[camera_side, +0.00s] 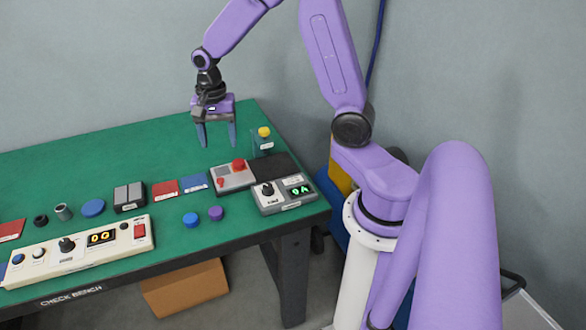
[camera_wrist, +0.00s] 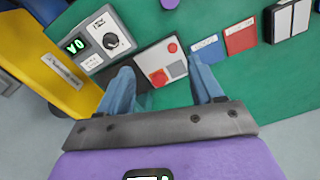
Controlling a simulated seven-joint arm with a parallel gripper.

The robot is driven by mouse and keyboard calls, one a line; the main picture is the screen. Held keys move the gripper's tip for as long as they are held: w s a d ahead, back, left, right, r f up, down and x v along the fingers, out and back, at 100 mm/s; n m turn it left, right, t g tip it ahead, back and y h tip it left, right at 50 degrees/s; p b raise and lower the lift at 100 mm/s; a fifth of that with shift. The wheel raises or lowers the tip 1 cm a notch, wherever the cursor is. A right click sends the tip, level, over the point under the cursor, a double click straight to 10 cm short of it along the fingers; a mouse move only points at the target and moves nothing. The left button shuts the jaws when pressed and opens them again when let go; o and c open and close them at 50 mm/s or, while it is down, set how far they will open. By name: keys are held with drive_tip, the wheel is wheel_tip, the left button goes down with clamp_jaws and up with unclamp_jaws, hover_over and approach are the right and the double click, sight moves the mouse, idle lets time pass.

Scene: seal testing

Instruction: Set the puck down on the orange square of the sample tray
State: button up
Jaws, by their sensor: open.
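My gripper (camera_side: 216,146) is open and empty, fingers pointing down, above the far part of the green bench. In the wrist view its two blue fingers (camera_wrist: 165,92) are apart with nothing between the tips. Round puck-like pieces lie on the bench: a small blue one (camera_side: 190,219), a purple one (camera_side: 216,213) and a wider, flat blue one (camera_side: 93,207). I cannot tell which is the task's puck. A red square plate (camera_side: 165,188) and a blue square plate (camera_side: 194,183) lie side by side. No clearly orange square or sample tray can be made out.
A grey box (camera_side: 229,183) with a red dome stands near my gripper, beside a dark pad (camera_side: 276,171). A dial box with a green display (camera_side: 283,198) stands at the right edge. A long control panel (camera_side: 80,250) lies front left. A yellow-topped piece (camera_side: 264,132) stands at the back.

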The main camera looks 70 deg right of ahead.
drive_tip(key=s+a+r+n, duration=0.4)
drive_tip(key=s+a+n, duration=0.7)
drive_tip(key=s+n, duration=1.4)
drive_tip(key=shift+s+a+r, duration=0.3)
drive_tip(key=shift+s+r, duration=0.05)
drive_tip(key=shift+r, duration=0.05)
